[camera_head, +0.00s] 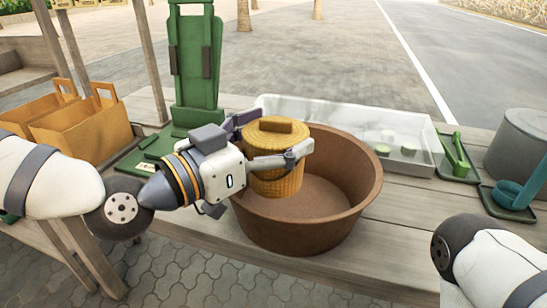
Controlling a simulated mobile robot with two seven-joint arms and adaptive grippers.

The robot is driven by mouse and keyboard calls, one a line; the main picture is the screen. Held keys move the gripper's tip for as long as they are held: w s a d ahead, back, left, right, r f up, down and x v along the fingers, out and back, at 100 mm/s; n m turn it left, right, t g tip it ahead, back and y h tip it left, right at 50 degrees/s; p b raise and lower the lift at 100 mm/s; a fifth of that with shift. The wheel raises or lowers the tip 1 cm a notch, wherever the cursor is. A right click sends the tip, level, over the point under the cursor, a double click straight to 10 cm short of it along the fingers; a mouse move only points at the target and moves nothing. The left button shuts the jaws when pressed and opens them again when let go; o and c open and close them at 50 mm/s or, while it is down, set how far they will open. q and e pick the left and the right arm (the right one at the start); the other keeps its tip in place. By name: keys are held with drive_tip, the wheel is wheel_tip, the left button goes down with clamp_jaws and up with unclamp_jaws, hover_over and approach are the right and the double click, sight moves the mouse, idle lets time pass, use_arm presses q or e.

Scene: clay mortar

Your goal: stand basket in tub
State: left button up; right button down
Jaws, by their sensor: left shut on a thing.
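The yellow woven basket (276,181), with a flat lid and a block-like handle on top, is upright at the left part of the brown tub (306,231). Its lower part is inside the tub's rim; I cannot tell whether its base touches the tub's floor. My left gripper (270,142) comes from the left over the tub's rim and is shut on the basket, with a finger on either side of its upper part. The right part of the tub is empty. My right arm shows at the lower right, but its gripper is out of view.
The tub stands on a wooden plank table (375,250). Behind it are a clear tray (350,118) with pale round pieces and a green stand (195,70). At right are a green scoop (457,160), a teal ladle (514,195) and a grey pot (519,145).

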use_arm(q)
drive_tip(key=f, duration=0.4)
drive_tip(key=shift+w+a+b, duration=0.1)
drive_tip(key=shift+w+b, duration=0.25)
drive_tip(key=shift+b, duration=0.05)
drive_tip(key=shift+r, duration=0.1)
use_arm(e)
drive_tip(key=shift+s+f, duration=0.35)
drive_tip(key=shift+f, duration=0.05)
